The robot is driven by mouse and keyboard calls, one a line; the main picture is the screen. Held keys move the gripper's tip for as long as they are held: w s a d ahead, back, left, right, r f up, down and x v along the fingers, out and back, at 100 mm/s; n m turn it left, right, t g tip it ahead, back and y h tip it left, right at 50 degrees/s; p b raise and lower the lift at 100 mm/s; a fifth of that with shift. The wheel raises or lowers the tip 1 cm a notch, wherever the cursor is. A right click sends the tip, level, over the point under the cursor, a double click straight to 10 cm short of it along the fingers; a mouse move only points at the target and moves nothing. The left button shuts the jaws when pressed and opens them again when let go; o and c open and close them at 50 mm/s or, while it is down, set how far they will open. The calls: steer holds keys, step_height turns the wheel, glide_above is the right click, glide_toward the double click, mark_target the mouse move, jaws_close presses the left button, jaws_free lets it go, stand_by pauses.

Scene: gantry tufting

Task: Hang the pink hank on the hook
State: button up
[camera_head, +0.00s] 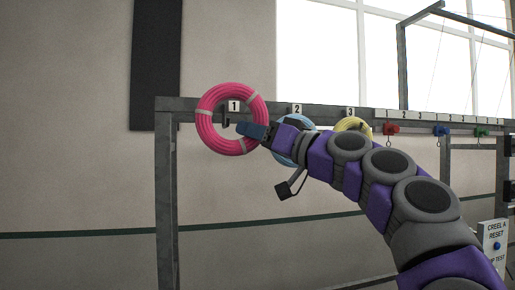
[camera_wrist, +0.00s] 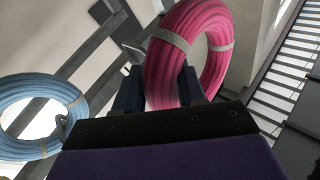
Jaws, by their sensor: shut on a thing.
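The pink hank (camera_head: 212,137) is a ring of pink cord with pale bands, held upright by my gripper (camera_head: 250,131). In the wrist view the hank (camera_wrist: 187,50) rises between the two blue fingers (camera_wrist: 160,88), which are shut on its near side. In the head view the hank is in front of the rail by the number 1 plate (camera_head: 234,106). A dark hook (camera_head: 227,122) shows through the ring's opening below that plate. A hook (camera_wrist: 132,52) also shows left of the hank in the wrist view. I cannot tell whether hank and hook touch.
A blue hank (camera_head: 283,143) hangs under plate 2 (camera_head: 297,109), partly behind my arm; it also shows in the wrist view (camera_wrist: 14,90). A yellow hank (camera_head: 353,123) hangs under plate 3 (camera_head: 350,113). The grey rail (camera_head: 182,104) stands on a post (camera_head: 166,200). Small coloured clamps hang farther right.

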steer(key=shift+w+d+f+m+t+y+b, duration=0.2)
steer(key=shift+w+f+m+t+y+b, duration=0.1)
steer(key=shift+w+f+m+t+b, duration=0.5)
steer(key=shift+w+a+r+g+p, duration=0.15)
steer(key=shift+w+a+g+p, duration=0.25)
steer(key=shift+a, duration=0.4)
steer(key=w+a+f+p, duration=0.2)
steer(key=w+p, duration=0.4)
steer(key=w, duration=0.4)
steer(key=shift+a+f, duration=0.2)
steer(key=shift+f, duration=0.4)
steer(key=shift+w, duration=0.1)
stand_by(0.4)
steer(key=o, duration=1.2)
